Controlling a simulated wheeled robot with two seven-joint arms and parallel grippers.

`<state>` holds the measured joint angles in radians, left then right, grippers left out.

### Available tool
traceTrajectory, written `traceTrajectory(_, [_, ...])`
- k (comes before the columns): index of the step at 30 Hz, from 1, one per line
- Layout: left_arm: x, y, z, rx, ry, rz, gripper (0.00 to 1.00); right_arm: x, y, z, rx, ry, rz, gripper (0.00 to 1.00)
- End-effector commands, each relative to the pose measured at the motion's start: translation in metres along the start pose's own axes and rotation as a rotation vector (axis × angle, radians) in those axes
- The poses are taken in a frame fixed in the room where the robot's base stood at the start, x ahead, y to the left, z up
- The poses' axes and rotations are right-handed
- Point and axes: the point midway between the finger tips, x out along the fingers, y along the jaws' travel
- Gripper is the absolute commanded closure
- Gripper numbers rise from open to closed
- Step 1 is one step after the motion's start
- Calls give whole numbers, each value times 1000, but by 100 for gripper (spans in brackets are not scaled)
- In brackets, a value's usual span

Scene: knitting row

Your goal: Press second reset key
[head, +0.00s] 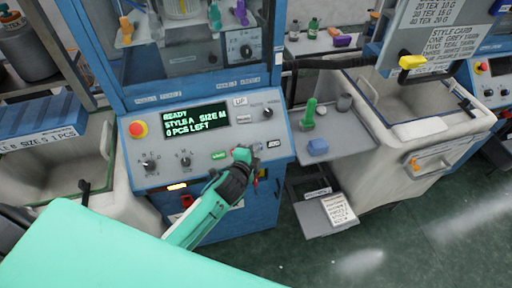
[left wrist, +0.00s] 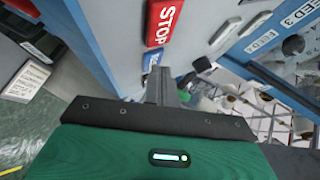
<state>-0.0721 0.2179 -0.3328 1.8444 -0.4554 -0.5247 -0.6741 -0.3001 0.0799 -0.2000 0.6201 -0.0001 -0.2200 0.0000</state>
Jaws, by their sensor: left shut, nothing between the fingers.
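The control panel (head: 204,170) of the blue machine carries a green key (head: 218,155) and a dark key with white lettering (head: 273,143). I cannot read which key is a reset key. My left gripper (head: 243,154) is shut and empty, over the key row between these two and hiding part of it. In the left wrist view my left gripper (left wrist: 169,84) has its fingers together, near a red STOP key (left wrist: 164,21) and a partly hidden blue key (left wrist: 152,58). I cannot tell whether the fingertips touch the panel. My right gripper is not in view.
The display (head: 194,119) reads READY, STYLE A, SIZE M, 0 PCS LEFT. A red button (head: 138,129) sits at the panel's left. Another machine stands at far right.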

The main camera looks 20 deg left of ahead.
Motion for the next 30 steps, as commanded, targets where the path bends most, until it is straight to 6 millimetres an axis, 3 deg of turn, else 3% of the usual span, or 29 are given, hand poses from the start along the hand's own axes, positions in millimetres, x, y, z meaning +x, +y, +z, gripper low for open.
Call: traceTrajectory(30, [-14,-11,-10,-1,-1,1,100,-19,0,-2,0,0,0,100])
